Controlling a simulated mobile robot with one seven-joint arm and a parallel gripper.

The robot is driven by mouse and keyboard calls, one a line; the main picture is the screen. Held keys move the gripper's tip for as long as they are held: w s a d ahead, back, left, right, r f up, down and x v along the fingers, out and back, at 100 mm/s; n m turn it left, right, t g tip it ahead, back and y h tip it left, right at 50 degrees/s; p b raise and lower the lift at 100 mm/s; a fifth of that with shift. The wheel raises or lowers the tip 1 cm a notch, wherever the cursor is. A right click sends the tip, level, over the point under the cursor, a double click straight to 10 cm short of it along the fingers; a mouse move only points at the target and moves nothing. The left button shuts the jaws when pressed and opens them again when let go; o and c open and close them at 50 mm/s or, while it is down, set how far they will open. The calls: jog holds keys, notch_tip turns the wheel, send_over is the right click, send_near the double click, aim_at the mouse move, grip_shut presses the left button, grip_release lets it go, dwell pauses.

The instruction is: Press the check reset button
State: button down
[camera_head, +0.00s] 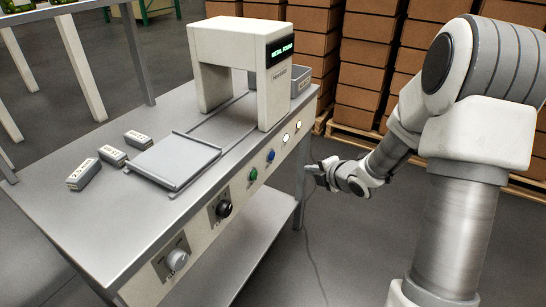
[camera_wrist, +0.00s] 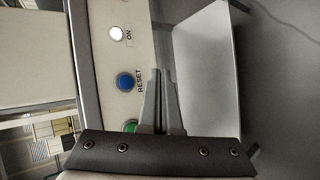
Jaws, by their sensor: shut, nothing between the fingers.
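The blue button (camera_head: 270,155) sits on the sloped front panel of the detector table, and its label reads RESET in the wrist view, where the button shows left of my fingers (camera_wrist: 125,82). My gripper (camera_head: 310,169) is in front of the panel, a little right of the button in the head view, and apart from it. In the wrist view its two fingers (camera_wrist: 159,74) are together and empty, with the tips beside the RESET label. The display (camera_head: 281,49) on the white arch (camera_head: 240,45) appears to read METAL FOUND.
A green button (camera_head: 253,174) is beside the blue one, and two lit white lamps (camera_head: 286,138) are on its other side. A black knob (camera_head: 223,209) and a grey knob (camera_head: 177,260) sit further along the panel. Stacked boxes (camera_head: 365,65) stand behind.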

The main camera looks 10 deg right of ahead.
aim_at(272, 156)
jog(key=w+a+b, duration=0.2)
jog(key=w+a, duration=0.3)
jog(key=a, duration=0.2)
jog(key=shift+b, duration=0.35)
jog(key=shift+w+a, duration=0.15)
jog(key=shift+a, duration=0.05)
dwell(1.8)
jog(key=shift+w+a+b, duration=0.2)
jog(key=shift+b, duration=0.15)
jog(key=shift+w+a, duration=0.25)
jog(key=shift+a, duration=0.1)
dwell(0.8)
jog(key=shift+s+d, duration=0.5)
jog(key=shift+d, duration=0.15)
jog(key=shift+d, duration=0.1)
